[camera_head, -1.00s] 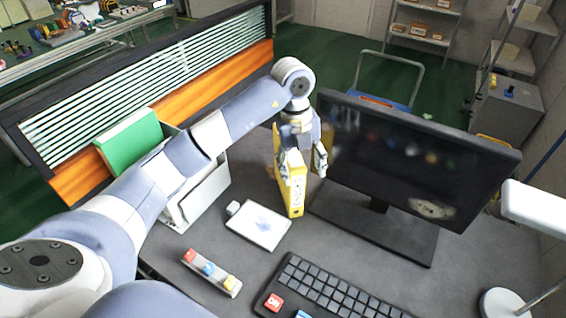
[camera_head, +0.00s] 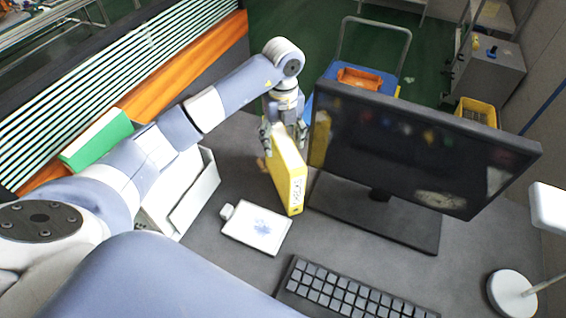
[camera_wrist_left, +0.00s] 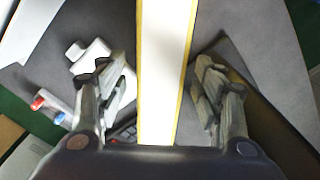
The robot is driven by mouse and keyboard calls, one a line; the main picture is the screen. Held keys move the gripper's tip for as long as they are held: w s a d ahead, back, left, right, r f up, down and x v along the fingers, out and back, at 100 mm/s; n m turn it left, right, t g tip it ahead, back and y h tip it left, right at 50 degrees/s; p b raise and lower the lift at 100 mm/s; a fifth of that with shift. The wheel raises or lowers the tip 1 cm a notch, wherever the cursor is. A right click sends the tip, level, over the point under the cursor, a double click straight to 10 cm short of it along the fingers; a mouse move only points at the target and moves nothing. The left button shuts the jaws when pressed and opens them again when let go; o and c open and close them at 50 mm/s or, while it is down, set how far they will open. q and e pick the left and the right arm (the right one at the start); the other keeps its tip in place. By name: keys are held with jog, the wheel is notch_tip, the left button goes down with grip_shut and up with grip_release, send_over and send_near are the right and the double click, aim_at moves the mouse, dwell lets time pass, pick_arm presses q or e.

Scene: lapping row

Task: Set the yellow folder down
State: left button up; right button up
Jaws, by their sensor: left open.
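The yellow folder (camera_head: 287,178) stands upright on the grey desk in the head view, left of the monitor, with its labelled spine towards me. My left gripper (camera_head: 283,135) is at the folder's far upper end, with its fingers on either side of it. In the left wrist view the folder (camera_wrist_left: 165,70) runs between the two open fingers of the left gripper (camera_wrist_left: 163,100), with a gap on each side. My right gripper is not in view.
The monitor (camera_head: 420,150) stands close to the folder's right. A white tablet-like pad (camera_head: 257,228) lies in front-left of it. A white file holder (camera_head: 195,195), a green folder (camera_head: 97,138), a keyboard (camera_head: 350,292) and a lamp base (camera_head: 512,293) are also on the desk.

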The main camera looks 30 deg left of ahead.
pick_arm(q)
jog(key=shift+f, duration=0.4)
notch_tip(320, 180, down, 4)
jog(key=shift+r+p, duration=0.25)
jog(key=shift+p, duration=0.25)
jog(key=shift+f, duration=0.65)
jog(key=shift+c, duration=1.4)
jog(key=c, duration=0.9)
grip_shut()
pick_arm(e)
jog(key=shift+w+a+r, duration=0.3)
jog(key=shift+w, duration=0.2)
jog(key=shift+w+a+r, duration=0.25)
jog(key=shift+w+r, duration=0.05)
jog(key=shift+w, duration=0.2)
